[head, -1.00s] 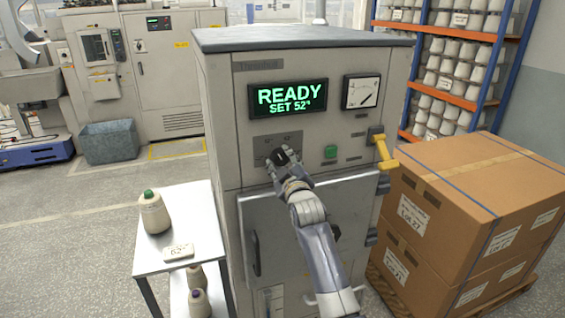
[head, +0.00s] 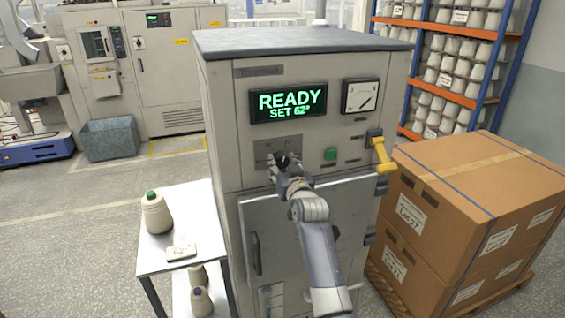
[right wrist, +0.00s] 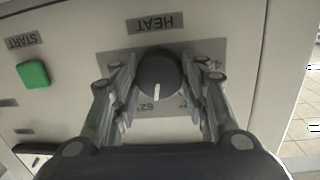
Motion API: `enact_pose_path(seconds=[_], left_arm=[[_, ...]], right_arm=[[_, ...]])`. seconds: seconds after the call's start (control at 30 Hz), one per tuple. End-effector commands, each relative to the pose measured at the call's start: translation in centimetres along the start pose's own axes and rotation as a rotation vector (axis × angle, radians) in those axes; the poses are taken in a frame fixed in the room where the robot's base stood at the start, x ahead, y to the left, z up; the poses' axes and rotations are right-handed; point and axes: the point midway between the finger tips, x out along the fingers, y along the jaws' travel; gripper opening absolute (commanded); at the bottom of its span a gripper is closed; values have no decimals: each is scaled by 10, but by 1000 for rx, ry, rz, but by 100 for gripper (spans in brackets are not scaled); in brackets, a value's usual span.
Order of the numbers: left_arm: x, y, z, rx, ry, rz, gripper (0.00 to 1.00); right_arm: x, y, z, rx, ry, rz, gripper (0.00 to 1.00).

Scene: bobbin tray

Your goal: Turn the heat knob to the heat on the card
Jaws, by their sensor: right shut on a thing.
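The dark round heat knob (right wrist: 158,76) sits under a HEAT label on the machine's front. In the right wrist view its white mark points at the 62° print. My right gripper (right wrist: 160,85) has a finger on each side of the knob and is shut on it; in the head view the right gripper (head: 284,164) largely covers the knob. The display (head: 288,101) reads READY, SET 62°. The card (head: 181,252) lies on the white side table; its number looks like 62° but is small. My left gripper is not in view.
A green start button (head: 330,154) and a yellow lever (head: 383,155) are right of the knob. A cone of yarn (head: 156,213) stands on the side table (head: 205,225). Stacked cardboard boxes (head: 480,190) stand close on the machine's right.

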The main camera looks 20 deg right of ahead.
Motion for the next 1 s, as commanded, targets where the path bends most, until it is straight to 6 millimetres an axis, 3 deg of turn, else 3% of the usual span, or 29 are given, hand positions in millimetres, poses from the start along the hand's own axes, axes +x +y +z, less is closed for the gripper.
enact_pose_path(seconds=[0.4, 1.0], left_arm=[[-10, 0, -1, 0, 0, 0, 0], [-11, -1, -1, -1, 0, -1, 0]], right_arm=[[0, 0, -2, 222, -15, -14, 17], [0, 0, -1, 263, -17, -17, 17]])
